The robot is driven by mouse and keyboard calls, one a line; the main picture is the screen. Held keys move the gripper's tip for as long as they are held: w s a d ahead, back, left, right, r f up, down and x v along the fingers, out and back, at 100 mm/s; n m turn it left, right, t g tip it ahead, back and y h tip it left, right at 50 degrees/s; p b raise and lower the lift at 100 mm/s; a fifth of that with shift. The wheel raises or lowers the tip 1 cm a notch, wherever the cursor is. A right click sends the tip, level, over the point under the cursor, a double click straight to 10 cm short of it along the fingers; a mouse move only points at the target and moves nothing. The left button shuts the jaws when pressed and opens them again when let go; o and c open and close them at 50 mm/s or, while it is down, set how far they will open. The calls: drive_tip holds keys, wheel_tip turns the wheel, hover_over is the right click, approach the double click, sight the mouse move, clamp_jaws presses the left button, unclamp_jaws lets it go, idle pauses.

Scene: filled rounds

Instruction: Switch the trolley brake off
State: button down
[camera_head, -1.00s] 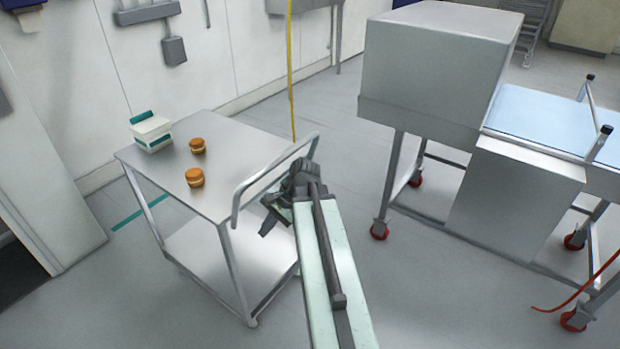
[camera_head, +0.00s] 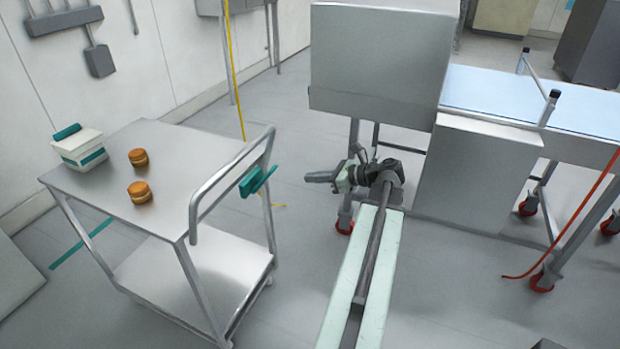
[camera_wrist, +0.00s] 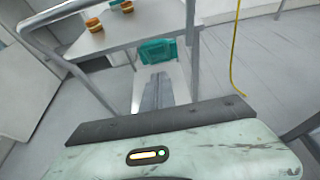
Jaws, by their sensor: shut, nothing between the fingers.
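The trolley (camera_head: 172,218) stands at the left, with a steel top, a lower shelf and a bent handle (camera_head: 222,182) at its right end. A teal block with a thin teal lever, the brake (camera_head: 250,183), sits on that end beside the handle; the lever slants up to the right. I cannot tell its setting. My gripper (camera_head: 310,178) is shut and empty, right of the brake with a gap between. In the wrist view the shut fingers (camera_wrist: 158,84) point toward the brake (camera_wrist: 157,51), seen between the handle's bars (camera_wrist: 190,50).
Two filled rounds (camera_head: 140,192) (camera_head: 138,157) and a white and teal tub (camera_head: 80,150) are on the trolley top. A yellow hose (camera_head: 233,80) hangs behind. Floor shows between trolley and machine.

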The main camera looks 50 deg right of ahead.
sight(265, 178)
drive_tip(key=w+a, duration=0.2)
drive_tip(key=w, duration=0.7)
drive_tip(key=shift+w+a+f, duration=0.2)
drive_tip(key=shift+w+f, duration=0.1)
